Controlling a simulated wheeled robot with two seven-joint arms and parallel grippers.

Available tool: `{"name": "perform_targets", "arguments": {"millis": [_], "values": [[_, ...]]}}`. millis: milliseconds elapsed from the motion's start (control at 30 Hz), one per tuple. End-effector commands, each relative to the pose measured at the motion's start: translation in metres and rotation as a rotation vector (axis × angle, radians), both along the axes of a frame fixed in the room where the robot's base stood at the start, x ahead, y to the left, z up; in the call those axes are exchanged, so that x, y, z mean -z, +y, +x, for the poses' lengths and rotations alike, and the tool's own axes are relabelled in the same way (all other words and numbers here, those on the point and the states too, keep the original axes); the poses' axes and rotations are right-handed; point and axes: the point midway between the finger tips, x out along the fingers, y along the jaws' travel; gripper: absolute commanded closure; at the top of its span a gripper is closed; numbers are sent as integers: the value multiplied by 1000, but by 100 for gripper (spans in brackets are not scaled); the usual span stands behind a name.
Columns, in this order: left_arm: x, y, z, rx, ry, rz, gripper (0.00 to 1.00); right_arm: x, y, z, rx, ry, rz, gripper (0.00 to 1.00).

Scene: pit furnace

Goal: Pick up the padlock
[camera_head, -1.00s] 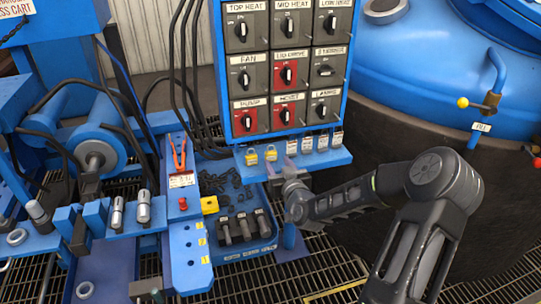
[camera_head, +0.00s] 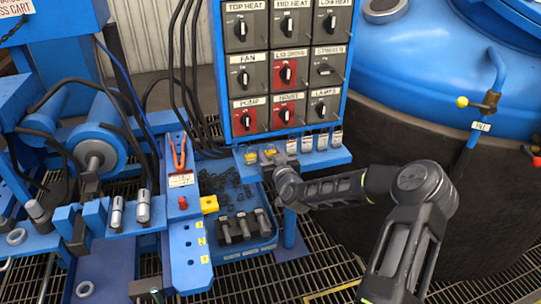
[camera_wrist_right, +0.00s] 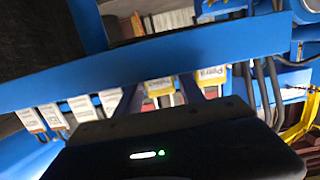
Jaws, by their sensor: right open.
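A row of small tagged padlocks hangs along the blue ledge (camera_head: 335,158) under the switch panel. Two are yellow, a left one (camera_head: 251,158) and a right one (camera_head: 270,153). The others have pale tags, such as the one at the right end (camera_head: 337,138). My right gripper (camera_head: 274,162) is open at the ledge, close to the right yellow padlock. In the right wrist view, one yellow padlock (camera_wrist_right: 159,86) appears between my two fingers; whether they touch it I cannot tell. The other yellow padlock (camera_wrist_right: 211,77) is just right of the fingers. My left gripper is not in view.
The switch panel (camera_head: 286,55) rises right above the ledge. A blue tray (camera_head: 240,250) with dark chain and black clamps lies below. A large blue-lidded vessel (camera_head: 420,80) stands to the right. Cables hang left of the panel.

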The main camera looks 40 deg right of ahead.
Motion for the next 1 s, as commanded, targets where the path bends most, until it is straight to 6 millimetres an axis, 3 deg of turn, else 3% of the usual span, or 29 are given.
{"name": "perform_targets", "arguments": {"millis": [533,1000], "values": [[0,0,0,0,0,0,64,0,0,0,0,1,-1,54],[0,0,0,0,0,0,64,0,0,0,0,1,0,92]]}}
